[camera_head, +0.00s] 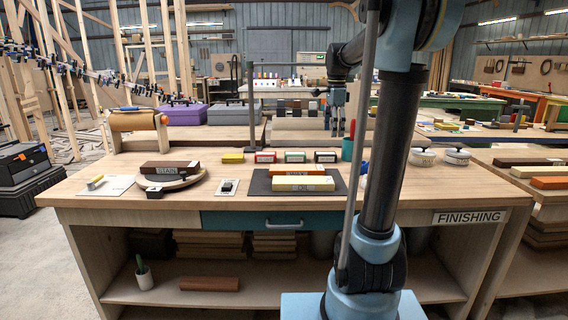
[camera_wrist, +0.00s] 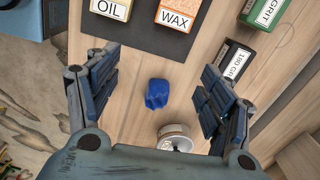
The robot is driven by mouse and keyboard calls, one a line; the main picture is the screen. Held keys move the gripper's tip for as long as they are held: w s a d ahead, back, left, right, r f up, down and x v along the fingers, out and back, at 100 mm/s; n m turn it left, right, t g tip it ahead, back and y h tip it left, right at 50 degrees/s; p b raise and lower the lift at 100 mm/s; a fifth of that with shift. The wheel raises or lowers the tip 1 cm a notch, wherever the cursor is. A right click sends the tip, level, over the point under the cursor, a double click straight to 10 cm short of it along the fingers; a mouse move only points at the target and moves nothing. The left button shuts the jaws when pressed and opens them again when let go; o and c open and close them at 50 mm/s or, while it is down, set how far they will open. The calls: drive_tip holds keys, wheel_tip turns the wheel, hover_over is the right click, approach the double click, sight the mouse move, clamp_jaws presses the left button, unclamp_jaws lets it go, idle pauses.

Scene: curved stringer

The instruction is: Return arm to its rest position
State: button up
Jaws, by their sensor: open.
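My arm rises from its light-blue base at the right of the head view and bends back over the finishing bench (camera_head: 120,190). My gripper (camera_head: 340,128) hangs in the air over the back part of the bench, fingers pointing down. In the wrist view my gripper (camera_wrist: 162,85) has its two fingers wide apart, with nothing held between them. A small crumpled blue thing (camera_wrist: 157,94) lies on the wood below, between the fingers in the picture and apart from them.
A dark mat (camera_head: 257,182) carries the WAX block (camera_head: 303,170) and OIL block (camera_head: 303,184). Grit boxes (camera_head: 295,157) stand in a row behind. A green cup (camera_head: 347,150) and white lidded pots (camera_head: 422,157) stand near my arm. A STAIN block (camera_head: 170,168) lies left.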

drive_tip(key=s+f+n, duration=0.5)
drive_tip(key=s+f, duration=0.3)
drive_tip(key=s, duration=0.2)
drive_tip(key=s+f+n+t, duration=0.1)
drive_tip(key=s+f+n, duration=0.5)
drive_tip(key=s, duration=0.5)
drive_tip(key=s+f+n+t, duration=0.1)
drive_tip(key=s+f+n, duration=0.5)
drive_tip(key=s+f, duration=0.4)
drive_tip(key=shift+s, duration=0.75)
drive_tip(key=shift+w+f, duration=0.15)
drive_tip(key=shift+w, duration=0.3)
